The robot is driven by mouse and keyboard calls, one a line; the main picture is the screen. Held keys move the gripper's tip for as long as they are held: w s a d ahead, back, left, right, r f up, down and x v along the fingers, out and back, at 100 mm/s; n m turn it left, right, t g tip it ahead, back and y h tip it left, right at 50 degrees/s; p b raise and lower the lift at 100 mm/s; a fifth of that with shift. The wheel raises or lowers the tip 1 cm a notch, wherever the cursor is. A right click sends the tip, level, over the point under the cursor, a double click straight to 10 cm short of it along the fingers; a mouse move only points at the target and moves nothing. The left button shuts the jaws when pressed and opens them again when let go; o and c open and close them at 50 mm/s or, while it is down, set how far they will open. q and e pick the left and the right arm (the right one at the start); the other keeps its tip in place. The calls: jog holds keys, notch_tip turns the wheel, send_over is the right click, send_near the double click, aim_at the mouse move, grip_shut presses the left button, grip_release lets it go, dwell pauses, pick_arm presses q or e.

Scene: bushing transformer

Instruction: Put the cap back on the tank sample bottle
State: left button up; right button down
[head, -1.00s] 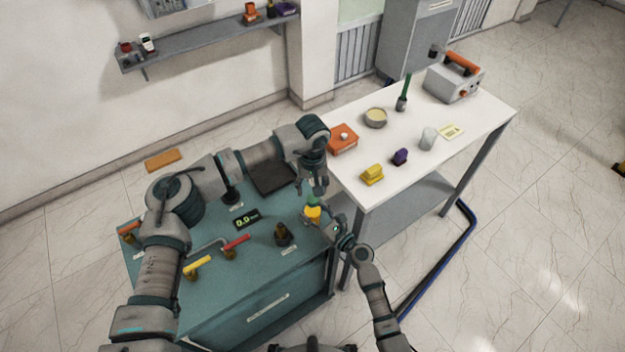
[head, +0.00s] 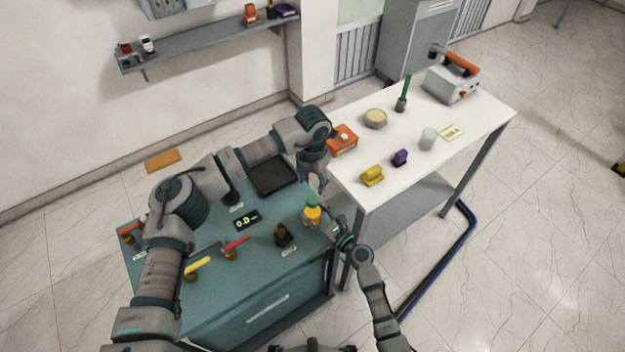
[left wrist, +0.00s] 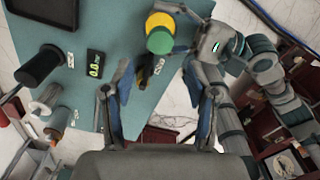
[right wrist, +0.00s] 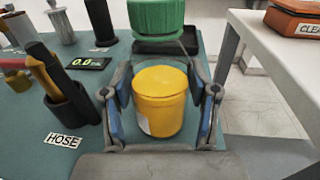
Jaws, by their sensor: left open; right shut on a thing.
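The tank sample bottle (head: 313,215) stands upright at the right edge of the teal bench top, with yellow contents. In the right wrist view the bottle (right wrist: 160,100) is between the fingers of my right gripper (right wrist: 160,88), which is shut on it. The green cap (head: 313,200) sits over the bottle's top; it also shows in the right wrist view (right wrist: 157,14) and the left wrist view (left wrist: 160,40). I cannot tell whether it is fully seated. My left gripper (head: 314,184) is open and empty, above and apart from the cap.

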aim_at(312, 198)
pick_arm(q)
jog(key=shift+n, duration=0.3)
jog(key=shift+f, duration=4)
grip_shut()
jog(key=shift+m, duration=0.7)
jog(key=shift+o, duration=0.7)
grip_release()
